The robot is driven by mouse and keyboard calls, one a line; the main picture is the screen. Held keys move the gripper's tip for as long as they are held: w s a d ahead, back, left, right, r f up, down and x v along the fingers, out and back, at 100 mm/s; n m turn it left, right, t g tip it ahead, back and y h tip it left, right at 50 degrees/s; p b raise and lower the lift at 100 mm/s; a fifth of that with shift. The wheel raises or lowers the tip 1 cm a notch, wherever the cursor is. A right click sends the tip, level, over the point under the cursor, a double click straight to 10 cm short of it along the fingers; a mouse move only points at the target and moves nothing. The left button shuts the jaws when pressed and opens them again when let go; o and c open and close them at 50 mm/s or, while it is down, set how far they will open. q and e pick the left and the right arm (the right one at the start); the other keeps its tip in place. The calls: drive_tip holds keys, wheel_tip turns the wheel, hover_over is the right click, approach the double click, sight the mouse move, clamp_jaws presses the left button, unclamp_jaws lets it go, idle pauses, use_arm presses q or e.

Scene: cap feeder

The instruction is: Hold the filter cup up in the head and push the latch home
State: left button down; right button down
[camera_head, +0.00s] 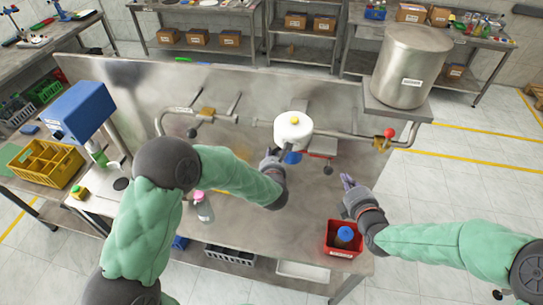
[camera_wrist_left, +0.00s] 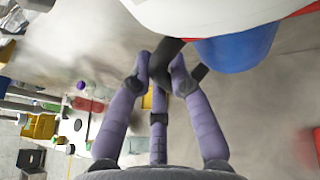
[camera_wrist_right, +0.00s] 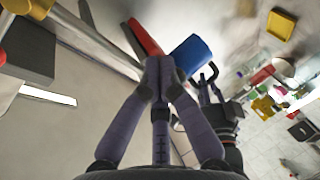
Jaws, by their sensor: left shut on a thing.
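The white filter head (camera_head: 293,130) with a yellow top is fixed to the pipe above the bench. The blue filter cup (camera_head: 292,157) is right under it; the left wrist view shows the cup (camera_wrist_left: 237,48) against the white head, but whether it is fully seated is hidden. My left gripper (camera_head: 273,163) is shut on the cup's black handle (camera_wrist_left: 168,52). My right gripper (camera_head: 348,182) is to the right, its fingertips together and empty. In the right wrist view a red bar (camera_wrist_right: 145,37), perhaps the latch, is beside the cup (camera_wrist_right: 190,56), just beyond those fingertips.
A red bin (camera_head: 342,252) with a blue-topped item stands at the bench's front right. A steel pot (camera_head: 409,66) stands at the back right. A pipe with a red-knobbed valve (camera_head: 388,135) runs behind. A bottle (camera_head: 203,206) stands near my left arm. The bench middle is clear.

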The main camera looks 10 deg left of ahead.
drive_tip(key=s, duration=0.7)
drive_tip(key=shift+s, duration=0.3)
use_arm(q)
drive_tip(key=c, duration=1.1)
unclamp_jaws()
drive_tip(key=shift+o, duration=0.2)
drive_tip(key=shift+s, duration=0.15)
